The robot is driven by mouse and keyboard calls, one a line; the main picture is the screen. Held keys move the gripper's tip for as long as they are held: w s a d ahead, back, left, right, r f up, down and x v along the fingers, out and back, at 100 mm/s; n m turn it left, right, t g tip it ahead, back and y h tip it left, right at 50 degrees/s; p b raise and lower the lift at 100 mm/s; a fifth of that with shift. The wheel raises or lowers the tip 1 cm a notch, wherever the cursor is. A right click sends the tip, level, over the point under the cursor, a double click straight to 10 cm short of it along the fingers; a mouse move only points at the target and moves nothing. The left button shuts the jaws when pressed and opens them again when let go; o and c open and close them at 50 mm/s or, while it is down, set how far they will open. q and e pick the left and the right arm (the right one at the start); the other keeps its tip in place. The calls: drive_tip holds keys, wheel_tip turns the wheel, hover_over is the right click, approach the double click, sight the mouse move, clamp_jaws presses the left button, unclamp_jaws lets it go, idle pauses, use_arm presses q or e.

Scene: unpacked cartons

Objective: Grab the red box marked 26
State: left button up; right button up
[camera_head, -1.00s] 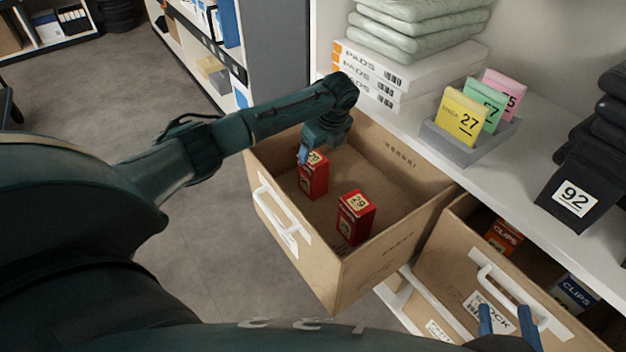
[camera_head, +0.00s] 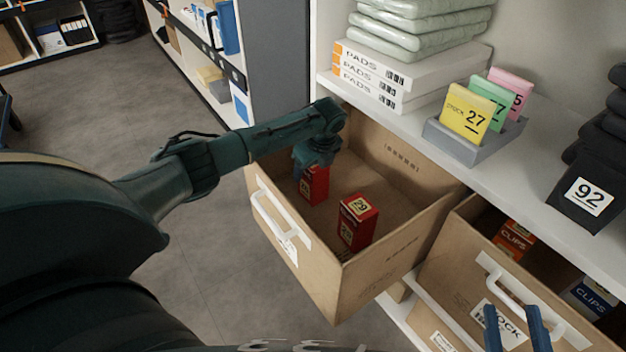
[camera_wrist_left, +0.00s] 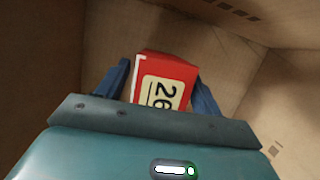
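The red box marked 26 (camera_wrist_left: 164,68) stands in the open carton (camera_head: 318,268), and its label shows in the wrist view. In the head view the red box (camera_head: 317,186) is partly hidden under my left gripper (camera_head: 312,168). In the wrist view the blue fingers of my left gripper (camera_wrist_left: 162,72) are spread on either side of the box, with a slight gap visible. A second red box, marked 29 (camera_head: 356,226), stands nearer in the same carton. My right gripper (camera_head: 512,312) is open and empty at the lower right, in front of another carton.
The neighbouring carton (camera_head: 455,262) holds clips boxes (camera_head: 514,240). The shelf above bears pads boxes (camera_head: 390,75), a grey tray (camera_head: 470,150) with coloured packs and a dark stack marked 92 (camera_head: 588,195). The carton walls surround my left gripper.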

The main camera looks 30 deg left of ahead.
use_arm(q)
drive_tip(key=c, duration=1)
